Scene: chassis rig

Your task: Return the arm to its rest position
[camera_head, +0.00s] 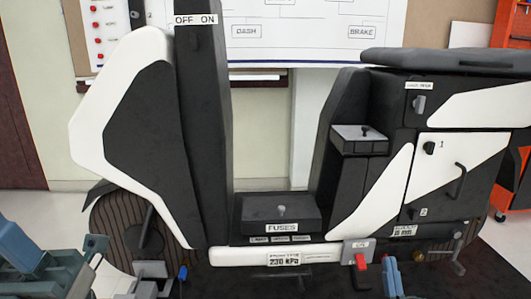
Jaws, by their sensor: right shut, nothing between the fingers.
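My right gripper (391,276) shows at the bottom edge, right of centre, as small blue-grey parts just right of a red lever (361,262). It is shut and empty; the rest of that arm lies below the frame. Blue-grey parts of my left arm (40,262) come in at the lower left corner, and whether the left jaws are open or shut is not clear.
A black-and-white scooter-like chassis rig (137,130) fills the middle. Its low footboard holds a FUSES box (281,213). A blue-tipped lever (183,272) stands near my left arm. A whiteboard (310,30) hangs behind. An orange cabinet (512,150) is at right.

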